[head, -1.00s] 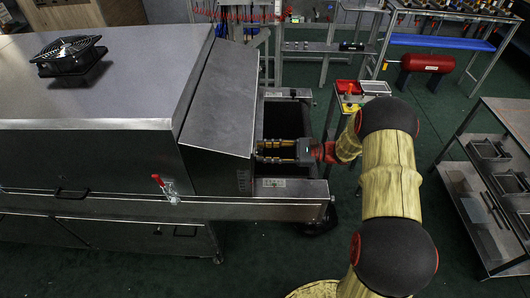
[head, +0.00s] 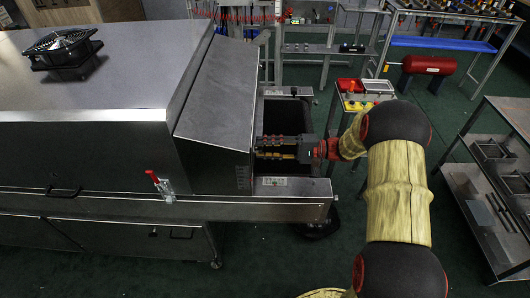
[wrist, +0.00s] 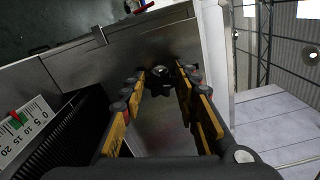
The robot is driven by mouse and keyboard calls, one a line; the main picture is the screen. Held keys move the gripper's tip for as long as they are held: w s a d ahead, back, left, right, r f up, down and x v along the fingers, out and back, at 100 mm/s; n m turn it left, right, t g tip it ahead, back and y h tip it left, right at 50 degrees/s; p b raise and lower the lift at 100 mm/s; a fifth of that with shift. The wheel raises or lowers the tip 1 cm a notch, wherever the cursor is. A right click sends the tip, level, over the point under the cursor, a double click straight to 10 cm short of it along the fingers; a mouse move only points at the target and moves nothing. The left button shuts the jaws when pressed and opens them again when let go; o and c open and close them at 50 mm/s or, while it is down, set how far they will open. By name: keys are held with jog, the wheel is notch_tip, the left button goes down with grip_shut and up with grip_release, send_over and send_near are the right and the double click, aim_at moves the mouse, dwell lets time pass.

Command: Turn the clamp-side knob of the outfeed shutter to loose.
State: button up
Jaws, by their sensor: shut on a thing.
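The black lobed knob (wrist: 160,79) is on the metal face of the outfeed shutter (wrist: 150,45), near the top middle of the wrist view. My gripper (wrist: 161,72) is shut on this knob, with one yellow-edged finger on each side of it. In the head view my gripper (head: 259,148) reaches left to the outlet-end edge of the sloped shutter hood (head: 215,95). The knob is hidden there behind the fingers and hood. I cannot read any loose or tight mark on the knob.
A scale (wrist: 22,130) with red and green markers lies left of my fingers. A red-handled toggle clamp (head: 160,187) is on the dryer's near side. The open outfeed frame (head: 295,188) lies below my gripper. A shelved cart (head: 490,190) stands right of my arm.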

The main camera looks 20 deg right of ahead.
jog(key=shift+f+n+b, duration=0.15)
jog(key=shift+n+b, duration=1.3)
jog(key=shift+n, duration=0.5)
jog(key=shift+f+n+b, duration=0.1)
jog(key=shift+n+b, duration=1.3)
jog(key=shift+n, duration=0.85)
jog(key=o, duration=1.2)
jog(key=shift+c, duration=0.2)
jog(key=v, duration=1.2)
jog(key=shift+r, duration=0.1)
